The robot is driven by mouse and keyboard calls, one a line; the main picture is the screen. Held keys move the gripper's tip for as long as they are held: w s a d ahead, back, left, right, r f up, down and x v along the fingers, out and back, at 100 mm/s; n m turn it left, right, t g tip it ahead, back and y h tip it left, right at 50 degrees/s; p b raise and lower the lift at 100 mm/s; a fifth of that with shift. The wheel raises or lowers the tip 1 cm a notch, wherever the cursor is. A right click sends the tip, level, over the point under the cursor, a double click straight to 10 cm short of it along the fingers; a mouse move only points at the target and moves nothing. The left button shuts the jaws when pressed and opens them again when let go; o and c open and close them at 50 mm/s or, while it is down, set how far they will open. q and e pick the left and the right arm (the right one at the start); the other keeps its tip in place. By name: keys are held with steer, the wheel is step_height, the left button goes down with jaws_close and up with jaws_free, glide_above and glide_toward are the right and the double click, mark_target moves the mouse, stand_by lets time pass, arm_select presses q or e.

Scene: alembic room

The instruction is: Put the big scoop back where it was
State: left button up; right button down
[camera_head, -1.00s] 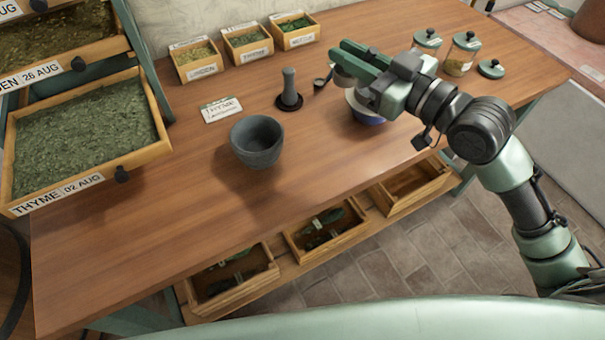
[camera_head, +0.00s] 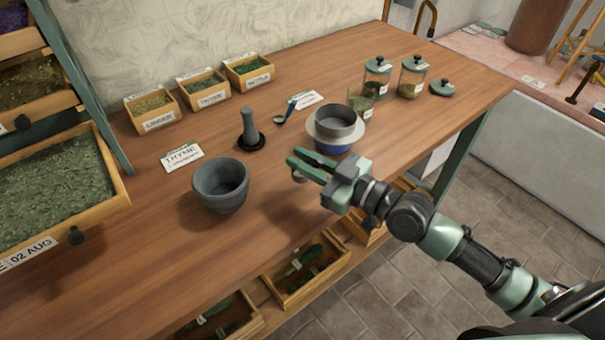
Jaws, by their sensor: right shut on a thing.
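My right gripper (camera_head: 302,168) is shut on a small grey rounded thing (camera_head: 299,177), which shows just under its fingertips. It looks like a scoop's bowl; the fingers hide the rest. The gripper is above the table's front part, right of the stone mortar (camera_head: 220,187) and in front of the blue-and-white bowl (camera_head: 334,147). Another small scoop (camera_head: 287,109) with a bluish handle lies on the table between the pestle (camera_head: 249,125) and a paper label (camera_head: 307,99). My left gripper is out of view.
A grey round vessel (camera_head: 336,121) sits on the bowl. Glass jars (camera_head: 377,77) stand at the back right. Small herb boxes (camera_head: 198,92) line the wall. A label card (camera_head: 182,157) lies behind the mortar. The wooden table's (camera_head: 130,250) front left is clear.

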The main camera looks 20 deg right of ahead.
mark_target(303, 182)
steer(key=shift+f+b, duration=0.5)
steer(key=shift+f, duration=1.25)
steer(key=shift+f, duration=0.1)
steer(key=c, duration=1.4)
jaws_free()
